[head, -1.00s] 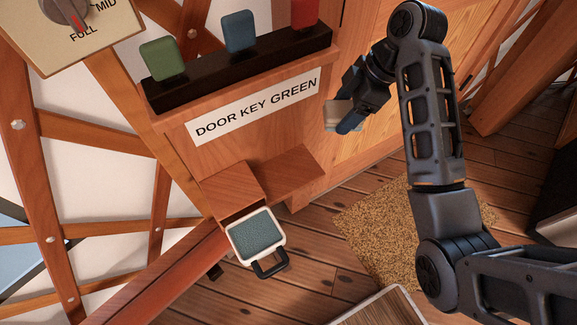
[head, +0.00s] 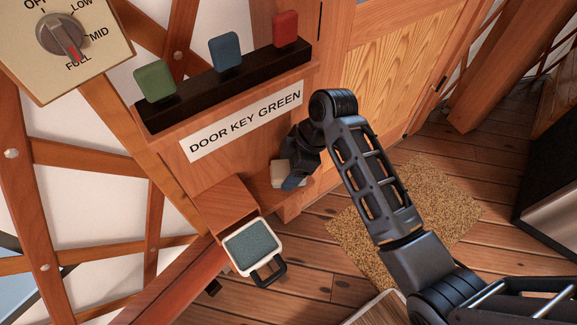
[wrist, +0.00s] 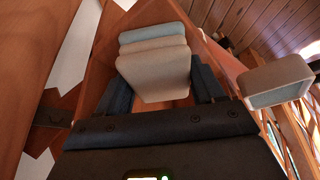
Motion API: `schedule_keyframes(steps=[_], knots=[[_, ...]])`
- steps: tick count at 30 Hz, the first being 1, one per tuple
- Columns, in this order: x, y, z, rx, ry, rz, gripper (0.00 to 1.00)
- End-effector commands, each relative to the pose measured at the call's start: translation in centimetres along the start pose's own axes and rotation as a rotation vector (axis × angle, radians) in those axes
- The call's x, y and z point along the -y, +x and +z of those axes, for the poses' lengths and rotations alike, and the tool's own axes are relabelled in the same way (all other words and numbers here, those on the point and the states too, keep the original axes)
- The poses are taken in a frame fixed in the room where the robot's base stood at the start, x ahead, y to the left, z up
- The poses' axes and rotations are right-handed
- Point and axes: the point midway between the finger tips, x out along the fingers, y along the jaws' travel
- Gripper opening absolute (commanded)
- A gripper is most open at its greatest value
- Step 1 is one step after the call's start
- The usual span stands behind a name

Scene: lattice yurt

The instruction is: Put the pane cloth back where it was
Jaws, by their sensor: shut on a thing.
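The pane cloth (wrist: 155,75) is a pale, folded, beige-grey pad with layered folds. In the wrist view it sits between the two dark fingers of my gripper (wrist: 160,90), which is shut on it. In the head view the cloth (head: 279,173) shows as a small pale patch at my gripper (head: 291,176), partly hidden by it. My gripper is low against the wooden cabinet, below its label and just right of a small wooden ledge (head: 223,205). I cannot tell whether the cloth touches the wood.
A white-rimmed block with a teal face (head: 252,247) and black handle is below the ledge. Green (head: 155,81), blue (head: 225,51) and red (head: 285,29) tabs stand in a black rack above the "DOOR KEY GREEN" label (head: 246,121). A dial panel (head: 66,40) is upper left; a mat (head: 440,205) lies right.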

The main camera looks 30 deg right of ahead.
Motion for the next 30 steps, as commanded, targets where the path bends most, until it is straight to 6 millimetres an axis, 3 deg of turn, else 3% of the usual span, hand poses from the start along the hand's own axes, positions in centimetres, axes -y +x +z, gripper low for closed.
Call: schedule_keyframes(steps=[8,9,16,25,30], knots=[[0.0,0.1,0.1,0.000,-0.001,0.000,0.39],[0.0,0.1,0.0,0.000,-0.001,0.000,0.71],[0.0,0.1,0.0,0.000,-0.001,0.000,0.93],[0.0,-0.2,0.0,0.000,-0.001,0.001,0.93],[-0.1,-2.1,0.0,-0.001,-0.001,0.002,0.93]])
